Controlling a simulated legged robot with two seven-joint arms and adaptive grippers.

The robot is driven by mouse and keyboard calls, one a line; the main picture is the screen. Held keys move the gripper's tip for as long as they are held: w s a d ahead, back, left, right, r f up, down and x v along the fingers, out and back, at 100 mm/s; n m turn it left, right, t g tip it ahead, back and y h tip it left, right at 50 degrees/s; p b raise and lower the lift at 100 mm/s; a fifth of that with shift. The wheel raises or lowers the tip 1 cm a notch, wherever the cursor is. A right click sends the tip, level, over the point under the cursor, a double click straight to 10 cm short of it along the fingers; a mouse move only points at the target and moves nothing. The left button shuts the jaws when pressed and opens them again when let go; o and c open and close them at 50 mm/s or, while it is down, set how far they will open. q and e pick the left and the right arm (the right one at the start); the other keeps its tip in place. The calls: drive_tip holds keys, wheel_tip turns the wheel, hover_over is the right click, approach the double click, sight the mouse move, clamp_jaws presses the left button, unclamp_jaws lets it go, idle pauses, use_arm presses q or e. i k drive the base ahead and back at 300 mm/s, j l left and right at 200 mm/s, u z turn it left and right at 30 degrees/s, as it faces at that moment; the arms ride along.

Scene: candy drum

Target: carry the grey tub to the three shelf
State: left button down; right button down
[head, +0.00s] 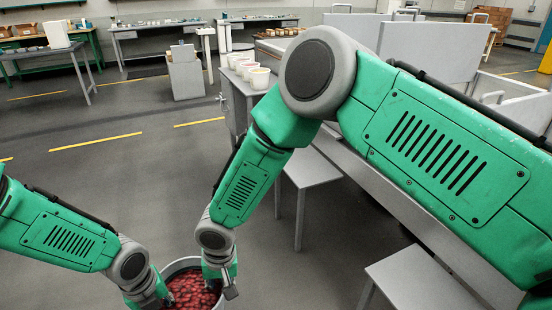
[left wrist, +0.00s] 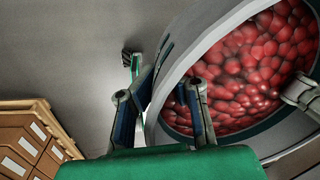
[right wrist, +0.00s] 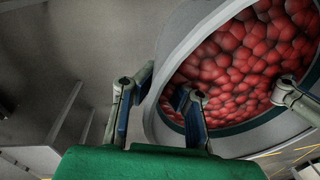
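The grey tub (head: 184,264) is round and full of red candies. It shows at the bottom of the head view, partly cut off and partly covered by my arms. My left gripper (head: 150,302) is at its left side and my right gripper (head: 222,284) at its right side. In the left wrist view, the left fingers (left wrist: 162,105) stand apart astride the tub's rim (left wrist: 178,80), one outside and one inside. In the right wrist view, the right fingers (right wrist: 160,105) also stand apart with the rim (right wrist: 175,75) between them. I cannot make out the three shelf.
A grey cabinet (head: 234,100) with white cups (head: 258,77) stands ahead. Low grey tables (head: 418,280) are at the right, near my right arm. A pallet of boxes (left wrist: 30,140) is in the left wrist view. Floor at the left (head: 90,180) is clear.

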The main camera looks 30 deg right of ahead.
sight(306, 163)
drive_tip(key=i+z, duration=0.15)
drive_tip(key=i, duration=0.55)
drive_tip(key=i+z, duration=0.1)
drive_tip(key=i, duration=0.55)
drive_tip(key=i+j+z, duration=0.15)
drive_tip(key=i, duration=0.55)
drive_tip(key=i+j+z, duration=0.15)
drive_tip(key=i+z, duration=0.3)
drive_tip(key=i, duration=0.35)
drive_tip(key=z, duration=1.1)
drive_tip(key=i+z, duration=0.25)
drive_tip(key=i, duration=0.25)
